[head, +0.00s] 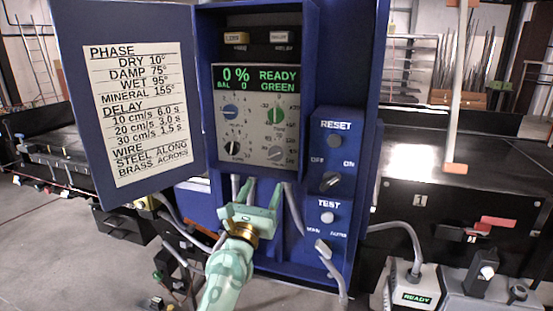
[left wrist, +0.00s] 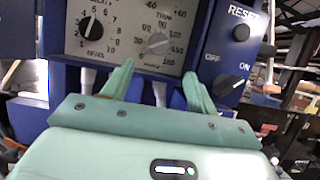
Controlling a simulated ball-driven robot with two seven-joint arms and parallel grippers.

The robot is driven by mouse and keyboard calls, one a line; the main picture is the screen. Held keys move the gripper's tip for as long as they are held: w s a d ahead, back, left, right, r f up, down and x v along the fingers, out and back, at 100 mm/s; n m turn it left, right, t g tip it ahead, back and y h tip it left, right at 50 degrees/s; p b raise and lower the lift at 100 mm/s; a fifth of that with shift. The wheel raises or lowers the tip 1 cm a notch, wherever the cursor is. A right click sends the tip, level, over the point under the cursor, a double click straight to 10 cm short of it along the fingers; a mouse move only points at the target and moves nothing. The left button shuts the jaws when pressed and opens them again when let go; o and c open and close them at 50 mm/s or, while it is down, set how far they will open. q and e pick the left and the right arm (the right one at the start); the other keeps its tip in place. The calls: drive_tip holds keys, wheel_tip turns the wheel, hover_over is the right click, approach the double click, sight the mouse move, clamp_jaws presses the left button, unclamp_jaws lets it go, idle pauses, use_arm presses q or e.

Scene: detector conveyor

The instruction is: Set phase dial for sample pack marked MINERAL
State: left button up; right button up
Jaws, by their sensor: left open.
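The control panel (head: 255,130) has a blue, a green, a black and a grey knob. The grey dial (head: 275,154) is at its lower right; in the left wrist view this dial (left wrist: 158,43) has a scale with marks up to 180. Its exact setting is too small to read. My left gripper (head: 259,192) is open and empty, below the panel and apart from the dial. In the left wrist view its fingers (left wrist: 157,82) point up toward the panel's lower edge. No pack marked MINERAL can be made out.
The display (head: 256,78) reads 0 % READY GREEN. A side box with RESET button (head: 334,141), OFF/ON switch (head: 330,181) and TEST button (head: 327,217) stands close right of my gripper. Grey cables (head: 293,208) hang below the panel. The open door (head: 128,100) blocks the left.

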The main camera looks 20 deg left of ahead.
sight(275, 157)
use_arm(q)
drive_tip(key=b+x, duration=0.3)
drive_tip(key=x, duration=0.7)
drive_tip(key=shift+w+a, duration=0.1)
drive_tip(key=shift+w, duration=0.15)
drive_tip(key=shift+w+r, duration=0.15)
drive_tip(key=shift+w, duration=0.2)
drive_tip(key=shift+r, duration=0.1)
drive_tip(key=shift+s, duration=0.1)
drive_tip(key=shift+c, duration=0.7)
drive_tip(key=c, duration=0.8)
use_arm(e)
drive_tip(key=f, duration=0.3)
drive_tip(key=shift+w+d, duration=0.15)
drive_tip(key=shift+d, duration=0.1)
